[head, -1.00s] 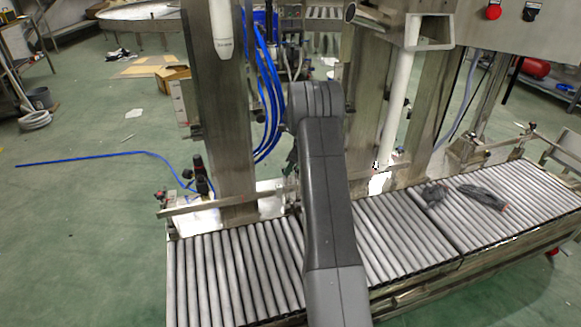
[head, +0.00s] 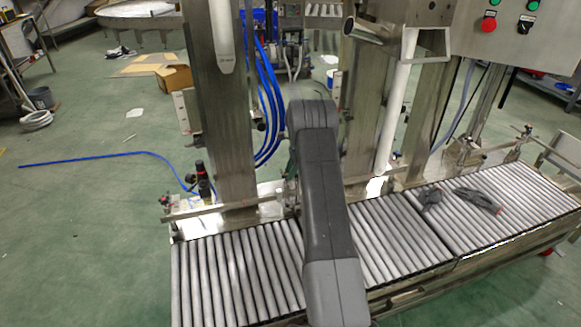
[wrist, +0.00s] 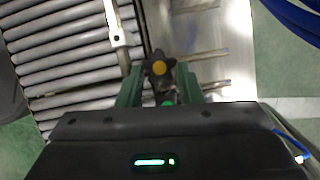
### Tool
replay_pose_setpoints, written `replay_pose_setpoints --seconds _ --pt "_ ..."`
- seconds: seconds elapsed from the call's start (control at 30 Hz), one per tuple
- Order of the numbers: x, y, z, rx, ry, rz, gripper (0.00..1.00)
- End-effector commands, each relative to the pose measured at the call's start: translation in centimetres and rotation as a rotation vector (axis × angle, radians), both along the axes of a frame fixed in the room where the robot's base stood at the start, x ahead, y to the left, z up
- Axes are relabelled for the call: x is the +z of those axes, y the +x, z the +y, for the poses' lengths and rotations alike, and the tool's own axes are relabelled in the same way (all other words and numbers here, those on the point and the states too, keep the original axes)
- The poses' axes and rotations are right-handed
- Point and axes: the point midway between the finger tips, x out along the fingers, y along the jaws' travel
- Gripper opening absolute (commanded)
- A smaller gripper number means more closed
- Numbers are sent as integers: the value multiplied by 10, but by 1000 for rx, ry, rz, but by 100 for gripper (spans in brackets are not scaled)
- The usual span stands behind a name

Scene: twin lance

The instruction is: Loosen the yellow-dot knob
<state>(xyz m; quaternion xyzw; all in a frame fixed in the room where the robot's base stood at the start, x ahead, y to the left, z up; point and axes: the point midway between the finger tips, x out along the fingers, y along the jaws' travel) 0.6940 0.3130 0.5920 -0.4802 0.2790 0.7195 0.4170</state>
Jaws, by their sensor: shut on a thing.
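The yellow-dot knob (wrist: 159,68) is a dark lobed knob with a yellow disc at its centre, seen in the wrist view between my green fingers. My gripper (wrist: 160,79) is shut on it, with one finger on each side. A small bright green spot shows just below the knob, between the fingers. In the head view, my dark arm hides the knob and most of my gripper.
A roller conveyor (head: 232,275) runs across the front, with a steel post (head: 225,130) and blue hoses (head: 270,105) behind it. A white clamp block (wrist: 117,38) on a rod is close to my gripper.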

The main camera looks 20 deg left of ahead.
Motion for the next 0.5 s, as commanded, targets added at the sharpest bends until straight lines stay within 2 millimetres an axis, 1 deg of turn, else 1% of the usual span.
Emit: replay_pose_setpoints --seconds 0.03,0.5 --pt "3 1 1 45 0 0 10" --pt "0 5 5 466 0 -2 10"
